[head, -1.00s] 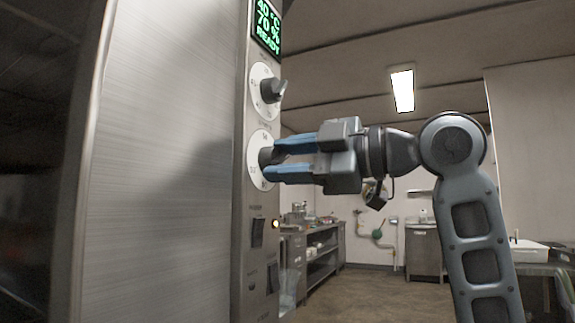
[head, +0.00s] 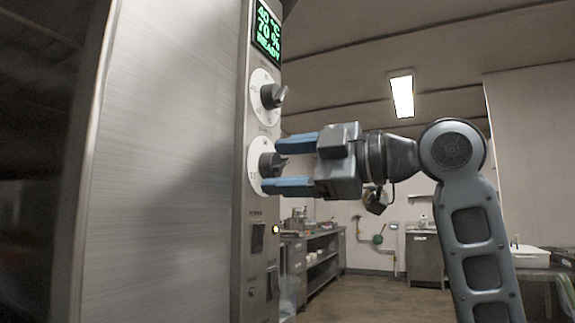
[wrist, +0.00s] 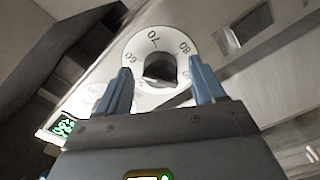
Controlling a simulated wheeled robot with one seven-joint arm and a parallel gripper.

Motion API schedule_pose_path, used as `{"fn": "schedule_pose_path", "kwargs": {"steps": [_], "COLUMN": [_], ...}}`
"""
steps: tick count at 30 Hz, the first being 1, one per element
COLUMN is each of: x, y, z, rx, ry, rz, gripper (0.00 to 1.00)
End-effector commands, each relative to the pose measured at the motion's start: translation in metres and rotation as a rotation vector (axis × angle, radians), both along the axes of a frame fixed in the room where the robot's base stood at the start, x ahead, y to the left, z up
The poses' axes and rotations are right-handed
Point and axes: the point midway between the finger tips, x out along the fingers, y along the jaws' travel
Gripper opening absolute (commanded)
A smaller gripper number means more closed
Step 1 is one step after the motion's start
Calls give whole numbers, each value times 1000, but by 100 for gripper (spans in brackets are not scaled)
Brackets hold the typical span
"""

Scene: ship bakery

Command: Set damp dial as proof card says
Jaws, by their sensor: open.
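The damp dial (head: 255,172) is the lower white dial on the steel cabinet's control strip, with a dark knob (head: 277,164). In the wrist view the dial face (wrist: 138,50) carries the numbers 60, 70, 80 and 90, and the knob (wrist: 159,68) sits at its middle. My gripper (head: 271,166) is open, its blue fingers on opposite sides of the knob, with gaps showing between fingers and knob. The green display (head: 267,32) reads 40 °C, 70 %, READY. The proof card is not seen.
A second dial (head: 262,96) sits just above on the same strip. Below are a dark switch (head: 258,237) and a small lit lamp (head: 276,229). The cabinet side (head: 165,170) fills the left. Steel counters (head: 320,255) stand at the back, with open floor before them.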

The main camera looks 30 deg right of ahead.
Motion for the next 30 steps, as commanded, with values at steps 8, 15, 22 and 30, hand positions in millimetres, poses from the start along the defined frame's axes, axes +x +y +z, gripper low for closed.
{"fn": "schedule_pose_path", "kwargs": {"steps": [8,15,22,30], "x": [-24,-53,-63,-63], "y": [-19,-40,-46,-46], "z": [0,0,0,0], "rx": [0,1,0,0], "ry": [-2,-1,0,0], "rz": [-3,-3,0,0], "gripper": [68,68,68,68]}}
